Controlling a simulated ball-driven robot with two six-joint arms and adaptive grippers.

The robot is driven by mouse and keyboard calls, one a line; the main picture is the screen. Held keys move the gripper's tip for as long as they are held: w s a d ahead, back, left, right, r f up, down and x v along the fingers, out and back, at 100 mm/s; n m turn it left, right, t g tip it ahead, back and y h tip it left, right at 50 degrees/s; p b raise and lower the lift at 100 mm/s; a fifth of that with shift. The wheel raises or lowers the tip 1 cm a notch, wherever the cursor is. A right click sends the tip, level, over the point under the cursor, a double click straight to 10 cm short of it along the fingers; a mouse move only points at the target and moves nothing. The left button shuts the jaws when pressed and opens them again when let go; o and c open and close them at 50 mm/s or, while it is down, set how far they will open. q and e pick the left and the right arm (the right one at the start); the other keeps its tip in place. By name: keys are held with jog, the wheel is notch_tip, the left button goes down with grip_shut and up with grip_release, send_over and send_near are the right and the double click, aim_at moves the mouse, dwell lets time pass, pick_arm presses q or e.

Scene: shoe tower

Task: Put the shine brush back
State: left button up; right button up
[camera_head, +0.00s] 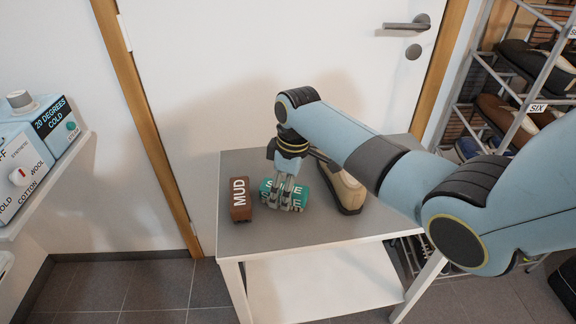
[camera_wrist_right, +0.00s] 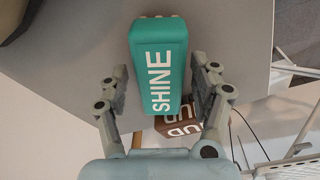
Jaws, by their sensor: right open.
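The shine brush (camera_head: 269,187) is a teal block with white SHINE lettering. It lies on the grey table top (camera_head: 310,222), partly hidden by my right gripper (camera_head: 287,200) in the head view. In the right wrist view the shine brush (camera_wrist_right: 158,60) lies between the two fingers of my right gripper (camera_wrist_right: 162,82). The fingers are apart, with a gap visible on both sides of the brush, so the gripper is open around or just above it. I cannot tell its exact height. My left gripper does not show.
A brown brush marked MUD (camera_head: 240,200) stands left of the shine brush; it also shows in the wrist view (camera_wrist_right: 183,127). A beige shoe (camera_head: 347,188) is just to the right. A shoe rack (camera_head: 505,95) stands at far right. The table's front is clear.

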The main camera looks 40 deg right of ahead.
jog(key=r, duration=0.3)
jog(key=r+p, duration=0.1)
jog(key=r, duration=0.2)
jog(key=s+r, duration=0.1)
jog(key=r, duration=0.3)
jog(key=shift+d+r, duration=0.1)
jog(key=shift+d, duration=0.2)
